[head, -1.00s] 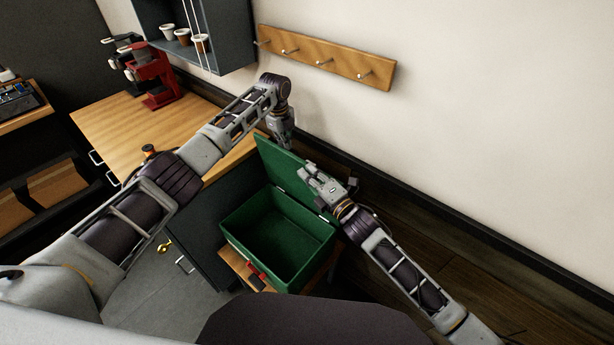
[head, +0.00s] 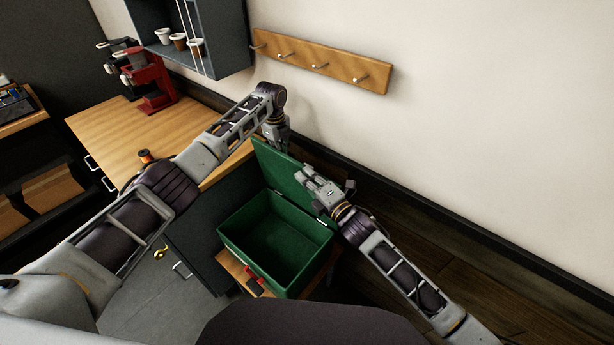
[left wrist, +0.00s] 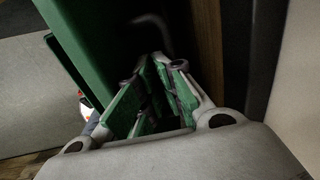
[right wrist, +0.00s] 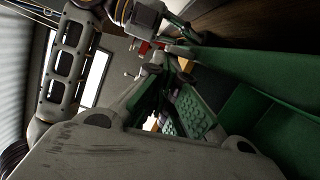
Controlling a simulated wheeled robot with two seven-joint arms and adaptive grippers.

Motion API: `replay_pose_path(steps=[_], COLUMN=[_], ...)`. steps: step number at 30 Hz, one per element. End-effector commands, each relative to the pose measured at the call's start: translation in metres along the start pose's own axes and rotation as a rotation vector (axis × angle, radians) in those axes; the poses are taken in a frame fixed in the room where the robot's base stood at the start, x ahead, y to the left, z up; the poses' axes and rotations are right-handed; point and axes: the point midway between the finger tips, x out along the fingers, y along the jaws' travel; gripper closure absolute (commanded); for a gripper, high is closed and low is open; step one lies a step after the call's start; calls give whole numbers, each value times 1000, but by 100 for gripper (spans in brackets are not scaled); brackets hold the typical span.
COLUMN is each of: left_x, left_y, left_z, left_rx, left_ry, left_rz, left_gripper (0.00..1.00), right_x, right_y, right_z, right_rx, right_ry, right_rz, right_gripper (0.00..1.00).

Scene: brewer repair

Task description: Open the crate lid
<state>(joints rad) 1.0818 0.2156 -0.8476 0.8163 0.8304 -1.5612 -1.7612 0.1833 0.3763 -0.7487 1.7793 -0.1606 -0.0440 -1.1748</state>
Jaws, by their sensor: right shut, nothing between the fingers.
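The green crate (head: 305,276) is open and I see into its empty-looking inside. Its green lid (head: 275,168) stands up at the hinge side, towards the wall. A red latch (head: 254,284) is on the crate's front. My left gripper (head: 281,145) is beside the lid's upper edge, on the wall side; in the left wrist view its fingers (left wrist: 150,75) come together close to a green panel. My right gripper (head: 308,172) is at the right end of the lid, with its fingers shut and empty. I cannot tell whether either gripper touches the lid.
The crate stands on a small wooden stand (head: 232,264) beside a dark cabinet with a wooden worktop (head: 135,140). A red machine (head: 150,85) stands on the worktop. A wall shelf with cups and a wooden hook rail (head: 330,65) are above. Floor shows at the right.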

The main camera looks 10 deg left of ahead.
Motion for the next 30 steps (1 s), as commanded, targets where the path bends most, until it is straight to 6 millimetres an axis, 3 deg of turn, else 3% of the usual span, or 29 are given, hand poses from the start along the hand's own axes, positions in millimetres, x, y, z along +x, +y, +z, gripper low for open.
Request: replay_pose_path(steps=[1, 8, 12, 30], left_x=[5, -10, -28, -111], left_y=[7, 5, 4, 1], left_z=[3, 3, 3, -1], left_rx=[-6, -6, -5, -1], left_ry=[1, -1, -2, -3], left_rz=[18, 13, 10, 1], left_gripper=[74, 72, 68, 68], right_x=[0, 0, 0, 0], right_y=[-2, -3, -3, -1], right_z=[9, 10, 10, 5], right_rx=[-5, -6, -6, -2], right_ry=[-13, -14, -14, -7], right_rz=[-7, -9, -10, -3], right_gripper=[100, 100, 100, 100])
